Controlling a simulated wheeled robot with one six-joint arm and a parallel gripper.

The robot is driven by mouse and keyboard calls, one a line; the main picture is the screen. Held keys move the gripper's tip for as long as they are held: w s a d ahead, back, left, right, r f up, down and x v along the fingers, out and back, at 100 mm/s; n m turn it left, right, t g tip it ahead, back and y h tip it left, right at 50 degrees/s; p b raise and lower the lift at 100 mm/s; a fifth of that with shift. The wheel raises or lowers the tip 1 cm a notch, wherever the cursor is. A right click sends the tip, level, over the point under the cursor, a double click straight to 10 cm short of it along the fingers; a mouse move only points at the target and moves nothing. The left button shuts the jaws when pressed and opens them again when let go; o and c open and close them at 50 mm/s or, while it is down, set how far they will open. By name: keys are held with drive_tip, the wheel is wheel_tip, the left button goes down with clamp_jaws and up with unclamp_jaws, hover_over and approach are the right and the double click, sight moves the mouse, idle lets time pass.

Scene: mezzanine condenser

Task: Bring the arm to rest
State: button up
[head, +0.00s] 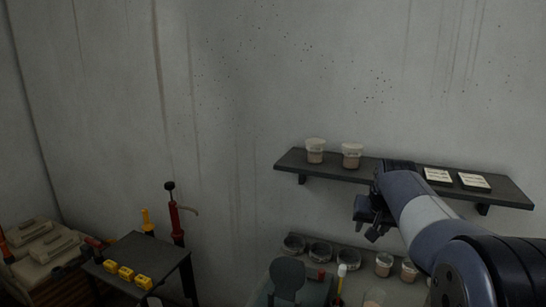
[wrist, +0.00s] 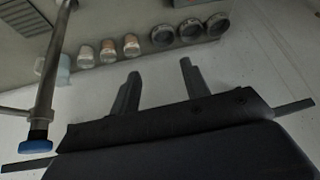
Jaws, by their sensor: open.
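My gripper (head: 368,221) is just below and in front of the wall shelf (head: 399,176) in the head view, with my arm reaching in from the lower right. Its fingers point down and to the left. In the wrist view my gripper (wrist: 158,78) shows two dark fingers spread apart with nothing between them. Part of the shelf's middle is hidden behind my arm. I cannot tell whether the gripper touches the shelf.
Two lidded cups (head: 315,150) and two white cards (head: 437,174) sit on the shelf. Below stand dark round dishes (head: 320,253) and filled jars (head: 384,264). A side table (head: 150,258) holds yellow blocks (head: 126,273). A blue-knobbed rod (wrist: 45,100) crosses the wrist view's left side.

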drive_tip(key=s+d+r+n+g+y+p, duration=0.1)
drive_tip(key=s+r+n+y+p, duration=0.2)
drive_tip(key=s+n, duration=0.1)
drive_tip(key=shift+s+d+r+n+g+p, duration=0.2)
drive_tip(key=shift+s+r+n+g+p, duration=0.1)
drive_tip(key=shift+r+p, duration=0.1)
idle(0.4)
